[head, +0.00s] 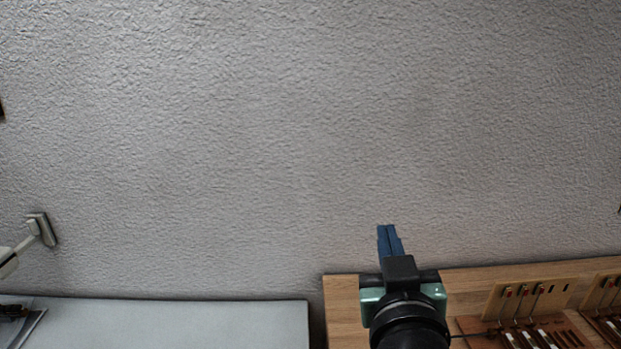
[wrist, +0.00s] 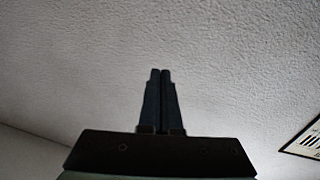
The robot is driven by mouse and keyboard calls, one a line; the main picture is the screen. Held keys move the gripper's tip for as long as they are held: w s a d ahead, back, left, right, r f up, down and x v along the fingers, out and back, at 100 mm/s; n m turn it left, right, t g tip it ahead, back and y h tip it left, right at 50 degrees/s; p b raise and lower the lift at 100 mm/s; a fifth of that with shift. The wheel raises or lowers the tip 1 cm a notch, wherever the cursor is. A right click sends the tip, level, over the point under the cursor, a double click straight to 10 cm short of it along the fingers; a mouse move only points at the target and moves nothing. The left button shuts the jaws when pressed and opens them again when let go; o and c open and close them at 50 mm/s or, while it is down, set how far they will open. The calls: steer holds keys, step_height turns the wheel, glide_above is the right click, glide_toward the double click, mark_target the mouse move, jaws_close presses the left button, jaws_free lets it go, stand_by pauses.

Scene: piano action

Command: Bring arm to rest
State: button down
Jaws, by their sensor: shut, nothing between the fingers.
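My gripper (head: 388,228) is in the lower right half of the head view, raised in front of the textured wall, with its blue fingers pointing up. The fingers lie together with nothing between them. In the wrist view my gripper (wrist: 160,72) shows as two dark fingers side by side, shut and empty. The wrist view looks towards the bare wall, and no object is near the fingertips.
A wooden bench (head: 343,310) with piano action parts (head: 525,318) lies low at the right. A pale table top (head: 190,322) is at the lower left, with a white lamp-like arm (head: 38,230) above it. A framed picture (wrist: 305,140) hangs at right in the wrist view.

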steer(key=s+a+r+t, duration=0.3)
steer(key=s+r, duration=0.1)
steer(key=r, duration=0.5)
steer(key=s+a+r+t+y, duration=0.1)
steer(key=s+a+r+t, duration=0.2)
steer(key=r, duration=0.6)
steer(key=s+a+r+t, duration=0.3)
steer(key=s+a+r, duration=0.1)
steer(key=s+r, duration=0.3)
step_height(320, 180, up, 2)
steer(key=shift+r+m+t+y, duration=0.25)
steer(key=shift+m+t+y, duration=0.05)
steer(key=shift+y, duration=0.1)
